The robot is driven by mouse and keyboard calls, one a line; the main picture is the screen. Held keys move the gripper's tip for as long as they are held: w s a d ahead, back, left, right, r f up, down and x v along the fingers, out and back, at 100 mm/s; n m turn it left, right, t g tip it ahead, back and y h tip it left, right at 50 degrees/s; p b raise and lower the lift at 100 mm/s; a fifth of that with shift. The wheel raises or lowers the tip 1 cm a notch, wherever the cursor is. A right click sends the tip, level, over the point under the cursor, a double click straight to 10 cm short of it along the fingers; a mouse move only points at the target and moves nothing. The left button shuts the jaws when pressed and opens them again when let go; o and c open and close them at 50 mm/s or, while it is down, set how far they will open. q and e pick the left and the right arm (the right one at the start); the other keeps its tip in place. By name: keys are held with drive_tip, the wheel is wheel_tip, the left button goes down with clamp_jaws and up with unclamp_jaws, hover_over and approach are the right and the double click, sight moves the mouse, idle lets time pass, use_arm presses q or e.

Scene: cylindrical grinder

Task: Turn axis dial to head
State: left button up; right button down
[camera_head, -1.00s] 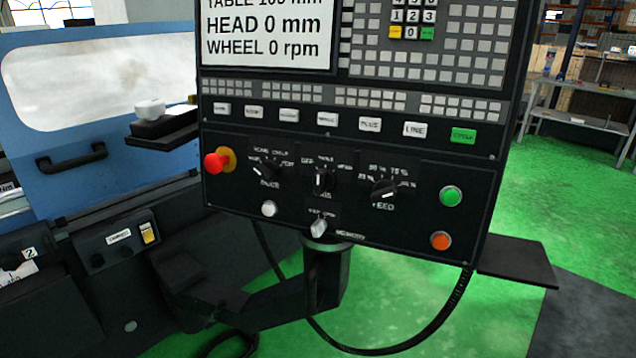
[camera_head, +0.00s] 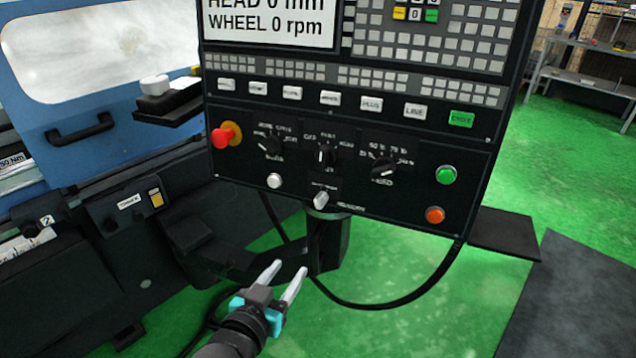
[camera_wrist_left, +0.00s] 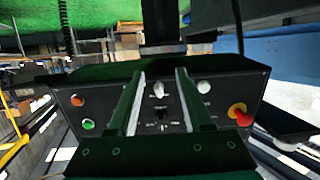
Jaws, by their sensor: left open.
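The axis dial (camera_head: 324,156) is the middle of three black rotary dials on the control panel (camera_head: 300,205). Its pointer looks roughly upright, but the small labels around it are too blurred to read surely. My left gripper (camera_head: 283,273) is open and empty, below and in front of the panel, apart from the dial. In the left wrist view the panel appears upside down between and beyond the open fingers (camera_wrist_left: 161,73); the axis dial (camera_wrist_left: 162,115) shows dimly between them. The screen reads HEAD 0 mm and WHEEL 0 rpm. My right gripper is not in view.
A red emergency button (camera_head: 222,138) is at the panel's left. A silver selector (camera_head: 321,199) sits just below the axis dial, with a feed dial (camera_head: 383,167) to its right. Green (camera_head: 446,175) and orange (camera_head: 435,215) buttons are farther right. A black cable hangs below.

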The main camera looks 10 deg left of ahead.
sight(321, 158)
use_arm(q)
wheel_tip(321, 158, up, 16)
drive_tip(key=t+h+p, duration=0.1)
drive_tip(key=t, duration=0.2)
drive_tip(key=x, duration=0.9)
drive_tip(key=d+x, duration=0.1)
drive_tip(key=x, duration=0.4)
drive_tip(key=shift+w+f, duration=0.1)
drive_tip(key=shift+w, duration=0.05)
clamp_jaws()
